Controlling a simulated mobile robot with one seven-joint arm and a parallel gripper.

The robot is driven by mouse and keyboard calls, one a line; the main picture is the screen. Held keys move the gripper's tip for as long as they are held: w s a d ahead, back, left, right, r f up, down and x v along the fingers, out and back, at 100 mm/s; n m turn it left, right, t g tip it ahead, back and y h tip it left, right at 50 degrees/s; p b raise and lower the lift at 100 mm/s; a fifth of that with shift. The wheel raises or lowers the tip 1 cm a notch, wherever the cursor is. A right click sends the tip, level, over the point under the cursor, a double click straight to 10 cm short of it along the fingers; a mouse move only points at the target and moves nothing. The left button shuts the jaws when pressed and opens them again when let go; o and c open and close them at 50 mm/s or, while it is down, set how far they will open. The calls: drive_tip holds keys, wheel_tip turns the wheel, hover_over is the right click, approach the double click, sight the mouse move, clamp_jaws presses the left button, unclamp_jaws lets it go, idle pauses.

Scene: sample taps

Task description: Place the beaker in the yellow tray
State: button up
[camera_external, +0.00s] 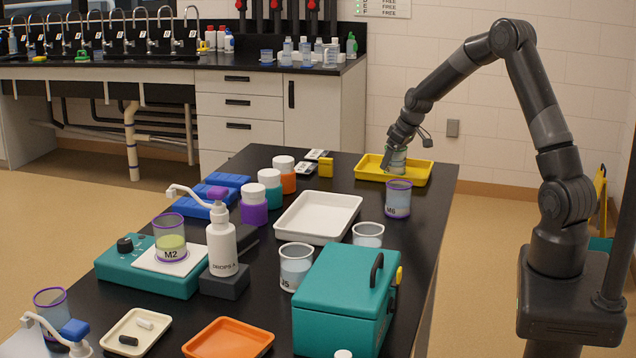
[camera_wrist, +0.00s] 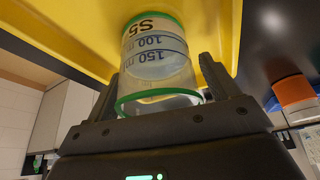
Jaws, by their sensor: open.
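The beaker marked S5 (camera_wrist: 158,62), clear with green rims, stands in the yellow tray (camera_wrist: 60,22) in the wrist view, its base appearing to rest on the tray floor. In the external view the beaker (camera_external: 396,163) is upright inside the yellow tray (camera_external: 414,181) at the table's far end. My gripper (camera_external: 393,150) is at the beaker, with its fingers open. In the wrist view the fingers of my gripper (camera_wrist: 162,82) are on either side of the beaker. Whether either finger touches the glass is hard to tell.
A purple-rimmed beaker M6 (camera_external: 398,199) stands just in front of the yellow tray. A white tray (camera_external: 318,217), capped jars (camera_external: 270,190) and a teal box (camera_external: 345,300) occupy the nearer table. An orange-and-white jar (camera_wrist: 293,95) is right in the wrist view.

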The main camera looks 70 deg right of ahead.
drive_tip(key=v, duration=1.1)
drive_tip(key=shift+s+r, duration=0.1)
drive_tip(key=shift+r, duration=0.1)
drive_tip(key=s+a+r+n, duration=0.1)
drive_tip(key=s+a+r, duration=0.15)
drive_tip(key=a, duration=0.55)
drive_tip(key=s+a+r, duration=0.1)
drive_tip(key=a+r, duration=0.3)
drive_tip(key=a, duration=0.4)
drive_tip(key=s+a+r+n, duration=0.15)
drive_tip(key=a+r, duration=0.25)
drive_tip(key=a, duration=0.4)
drive_tip(key=s+a+t+y, duration=0.1)
drive_tip(key=s+a, duration=1.3)
drive_tip(key=s, duration=0.3)
drive_tip(key=shift+f, duration=0.4)
